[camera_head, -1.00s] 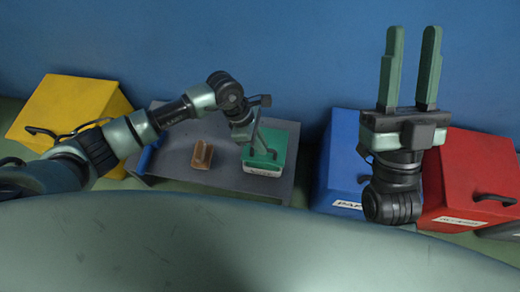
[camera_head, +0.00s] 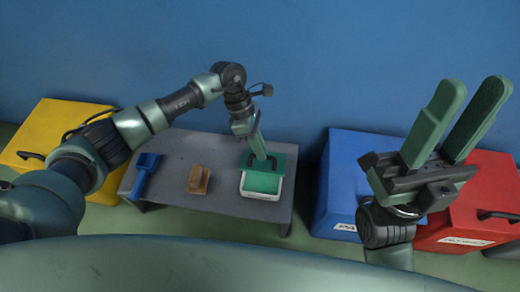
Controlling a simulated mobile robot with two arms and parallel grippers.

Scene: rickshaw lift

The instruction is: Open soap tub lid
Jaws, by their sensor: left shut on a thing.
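The soap tub (camera_head: 265,207) is a white box near the right end of a low grey table. Its green lid (camera_head: 266,183) sits over it, shifted toward the back, so a strip of the white tub shows at the front. My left gripper (camera_head: 262,157) reaches down from above and is shut on the lid near its middle; the exact grip point is partly hidden by the fingers. My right gripper (camera_head: 490,110) is open and empty, raised at the right with its fingers pointing up and right.
On the grey table (camera_head: 220,207) are a brown brush-like block (camera_head: 198,179) and a blue scoop (camera_head: 144,174). A yellow bin (camera_head: 60,122) stands left, a blue bin (camera_head: 345,180) and a red bin (camera_head: 490,185) right. A blue wall is behind.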

